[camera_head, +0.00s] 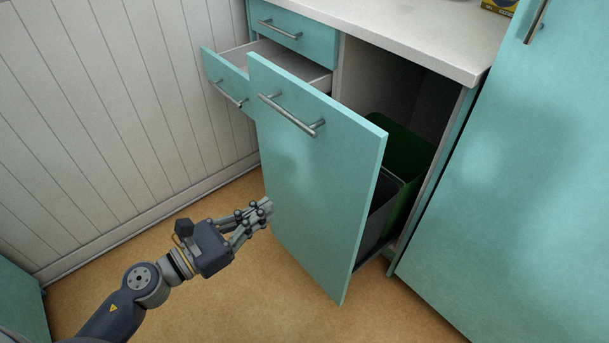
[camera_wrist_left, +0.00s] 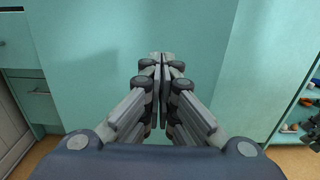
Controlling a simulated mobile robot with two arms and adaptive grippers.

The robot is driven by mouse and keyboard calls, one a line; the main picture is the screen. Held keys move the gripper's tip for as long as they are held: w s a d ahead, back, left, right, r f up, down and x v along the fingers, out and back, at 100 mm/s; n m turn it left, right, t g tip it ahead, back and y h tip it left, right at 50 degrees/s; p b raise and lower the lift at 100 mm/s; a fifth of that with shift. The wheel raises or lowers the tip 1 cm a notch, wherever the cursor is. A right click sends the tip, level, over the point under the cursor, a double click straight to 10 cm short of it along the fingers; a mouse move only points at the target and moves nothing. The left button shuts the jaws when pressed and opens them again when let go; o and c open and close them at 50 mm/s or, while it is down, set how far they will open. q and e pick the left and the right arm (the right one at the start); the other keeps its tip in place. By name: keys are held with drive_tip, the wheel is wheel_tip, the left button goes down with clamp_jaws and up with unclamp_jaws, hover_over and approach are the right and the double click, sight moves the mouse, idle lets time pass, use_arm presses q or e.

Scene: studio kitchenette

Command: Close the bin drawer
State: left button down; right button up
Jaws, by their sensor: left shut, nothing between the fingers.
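The bin drawer (camera_head: 315,175) is pulled out from the cabinet. Its tall teal front has a metal bar handle (camera_head: 291,116) near the top. A dark bin and a green bin (camera_head: 405,157) show behind the front. My left gripper (camera_head: 268,206) is shut and empty at the lower left edge of the drawer front; I cannot tell if it touches. In the left wrist view the shut fingers (camera_wrist_left: 161,62) point at a teal panel (camera_wrist_left: 100,70) that fills the middle.
A smaller drawer (camera_head: 226,80) to the left is also pulled out, below a shut drawer (camera_head: 295,30). A white countertop (camera_head: 430,35) lies above. A tall teal door (camera_head: 510,170) stands to the right. The brown floor (camera_head: 225,305) in front is clear.

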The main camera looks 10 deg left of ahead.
sight(319, 175)
use_arm(q)
drive_tip(key=p+x, duration=0.3)
drive_tip(key=x, duration=0.8)
drive_tip(key=shift+w+d, duration=0.1)
drive_tip(key=shift+w, duration=0.15)
drive_tip(key=shift+w+d, duration=0.35)
use_arm(e)
drive_tip(key=s+x, duration=0.1)
drive_tip(key=x, duration=0.8)
drive_tip(key=shift+a+g, duration=0.15)
drive_tip(key=shift+g, duration=0.15)
drive_tip(key=shift+s+f, duration=0.1)
